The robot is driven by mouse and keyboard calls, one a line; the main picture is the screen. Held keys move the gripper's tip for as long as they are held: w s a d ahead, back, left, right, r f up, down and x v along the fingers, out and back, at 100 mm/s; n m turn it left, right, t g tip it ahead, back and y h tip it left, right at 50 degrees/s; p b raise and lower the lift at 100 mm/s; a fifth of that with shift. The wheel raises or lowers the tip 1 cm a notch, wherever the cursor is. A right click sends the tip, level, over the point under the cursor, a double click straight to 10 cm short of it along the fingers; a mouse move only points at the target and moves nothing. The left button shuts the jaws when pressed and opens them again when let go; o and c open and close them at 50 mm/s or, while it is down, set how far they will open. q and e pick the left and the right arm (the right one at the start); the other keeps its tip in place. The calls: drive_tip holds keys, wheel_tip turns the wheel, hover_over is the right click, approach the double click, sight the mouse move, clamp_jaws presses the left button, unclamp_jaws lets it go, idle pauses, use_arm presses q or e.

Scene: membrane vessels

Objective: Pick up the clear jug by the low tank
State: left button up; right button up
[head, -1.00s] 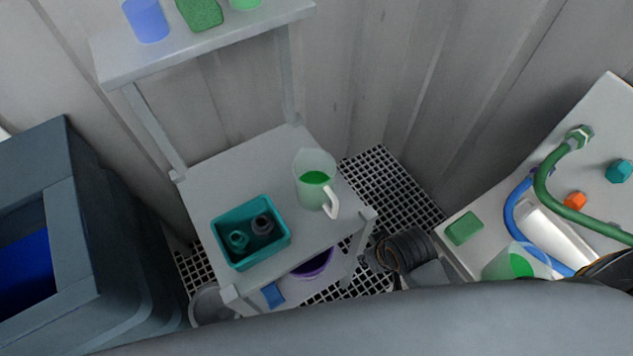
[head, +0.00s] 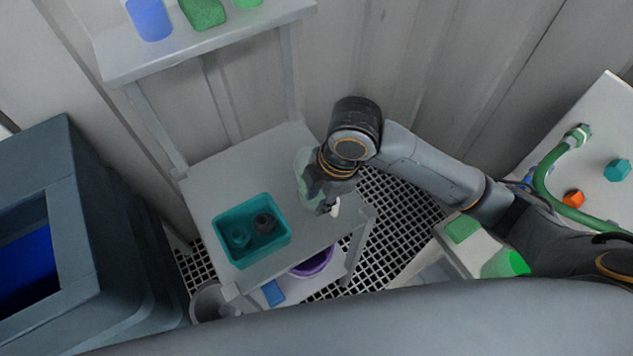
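A clear jug (head: 305,172) with a pale handle stands on the grey shelf unit's middle shelf, beside a teal bin. My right gripper (head: 325,203) is over the jug on its handle side and hides most of it. A bit of the pale handle shows beside the fingers. Whether the fingers are closed on the handle is too small and covered to tell. A dark tank (head: 65,150) with a blue inside stands at the left. Another vessel with green contents (head: 506,264) is on the right bench, partly hidden by my arm. My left gripper is not in view.
The teal bin (head: 225,252) holds dark fittings. A purple bucket (head: 316,264) and blue block (head: 273,292) are below. The right bench (head: 600,125) carries a green hose (head: 546,185), an orange piece and a teal piece. The shelf (head: 225,165) behind the bin is bare.

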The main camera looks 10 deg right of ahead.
sight(336, 211)
drive_tip(key=d+n, duration=0.1)
drive_tip(key=w+d+r+n+h, duration=0.1)
drive_tip(key=d+r, duration=0.1)
drive_tip(key=d, duration=0.1)
drive_tip(key=shift+w+n+g+h, duration=0.3)
drive_tip(key=shift+w+n+h, duration=0.05)
drive_tip(key=shift+n+h, duration=0.05)
drive_tip(key=shift+d, duration=0.25)
wheel_tip(336, 211, down, 13)
drive_tip(key=shift+f+p, duration=0.2)
drive_tip(key=shift+p, duration=0.2)
drive_tip(key=shift+w, duration=0.1)
clamp_jaws()
